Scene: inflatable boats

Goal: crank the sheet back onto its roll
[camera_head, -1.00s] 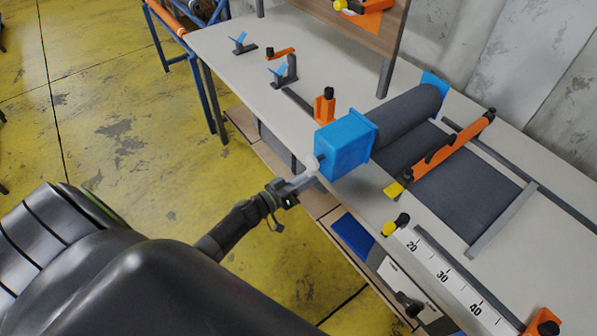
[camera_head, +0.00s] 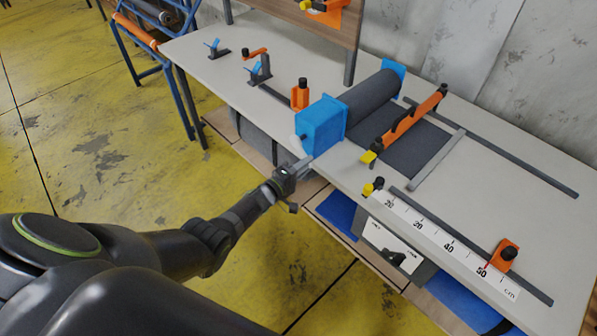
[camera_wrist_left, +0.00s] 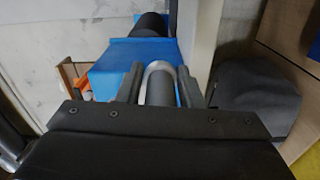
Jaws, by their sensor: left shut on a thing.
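The dark grey roll (camera_head: 365,100) lies between a blue crank box (camera_head: 322,124) and a blue end plate (camera_head: 392,72). From it the dark sheet (camera_head: 408,152) lies flat on the table, ending at a grey bar (camera_head: 437,162). An orange rail (camera_head: 415,118) with a yellow tip crosses above the sheet. A pale crank piece (camera_head: 298,145) shows at the box's near face. My left gripper (camera_head: 302,168) is shut on the crank handle there. In the left wrist view the grey handle (camera_wrist_left: 160,88) stands between the fingers, the blue box (camera_wrist_left: 130,58) beyond. My right gripper is not in view.
A centimetre ruler (camera_head: 430,232) runs along the table's front edge, with an orange stop (camera_head: 503,254).

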